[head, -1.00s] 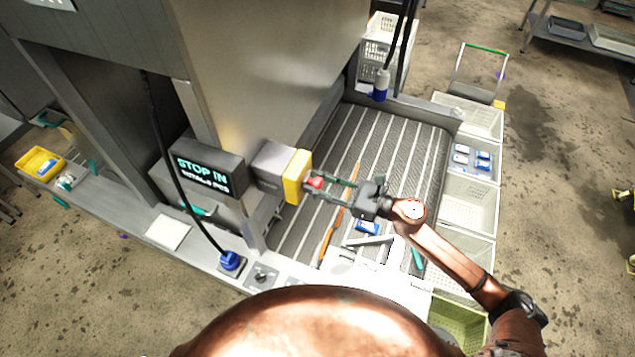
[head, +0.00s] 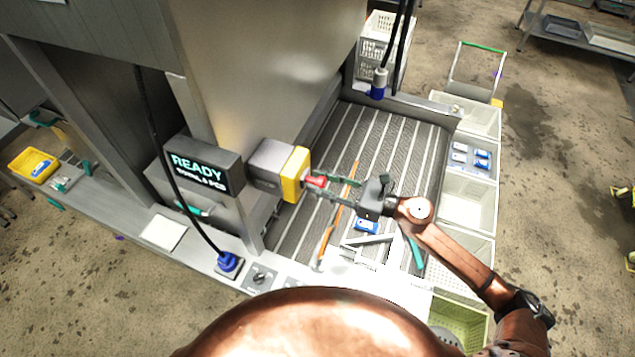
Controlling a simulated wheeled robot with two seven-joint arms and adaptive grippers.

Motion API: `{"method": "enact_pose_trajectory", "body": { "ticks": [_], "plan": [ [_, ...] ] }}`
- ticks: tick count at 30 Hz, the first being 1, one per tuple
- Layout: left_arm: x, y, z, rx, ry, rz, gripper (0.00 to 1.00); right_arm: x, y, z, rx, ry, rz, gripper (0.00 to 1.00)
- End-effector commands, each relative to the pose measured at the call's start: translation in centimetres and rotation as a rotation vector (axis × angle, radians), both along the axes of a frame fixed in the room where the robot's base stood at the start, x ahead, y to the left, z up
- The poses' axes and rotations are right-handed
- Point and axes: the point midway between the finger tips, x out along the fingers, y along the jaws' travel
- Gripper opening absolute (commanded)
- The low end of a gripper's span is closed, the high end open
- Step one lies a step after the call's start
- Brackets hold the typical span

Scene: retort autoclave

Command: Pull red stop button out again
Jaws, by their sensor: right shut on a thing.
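The red stop button (head: 317,181) stands out from the yellow face (head: 295,174) of a grey box on the machine's side. My right gripper (head: 324,188) comes in from the right, its two fingers shut around the red button. A dark display (head: 203,168) left of the box reads "READY" with a smaller line below. My left gripper is not in view.
Below the gripper is a striped conveyor bed (head: 395,150) with an orange stick (head: 326,240) and a blue item (head: 366,226). White crates (head: 468,200) line its right side. A black cable with a blue plug (head: 229,262) hangs in front of the machine.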

Motion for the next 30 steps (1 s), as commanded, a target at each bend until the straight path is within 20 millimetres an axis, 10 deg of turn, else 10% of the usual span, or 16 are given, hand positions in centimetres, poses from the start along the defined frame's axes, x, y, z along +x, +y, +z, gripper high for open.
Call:
{"method": "enact_pose_trajectory", "body": {
  "ticks": [2, 3, 11, 22, 30],
  "plan": [
    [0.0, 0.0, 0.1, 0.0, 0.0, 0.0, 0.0, 0.0, -0.1, -0.2, -0.003, 0.003, -0.001, 0.0],
    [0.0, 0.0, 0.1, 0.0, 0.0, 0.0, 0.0, 0.0, -0.1, -0.2, -0.003, 0.003, -0.001, 0.3],
    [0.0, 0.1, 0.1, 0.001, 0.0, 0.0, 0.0, 0.0, -0.1, -0.1, -0.002, 0.002, -0.001, 0.48],
    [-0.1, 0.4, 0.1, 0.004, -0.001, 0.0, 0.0, -0.2, -0.7, -0.1, -0.002, 0.003, -0.003, 0.48],
    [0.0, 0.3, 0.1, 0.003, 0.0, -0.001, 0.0, -2.1, -5.2, -0.2, -0.003, 0.005, -0.004, 0.48]
  ]
}}
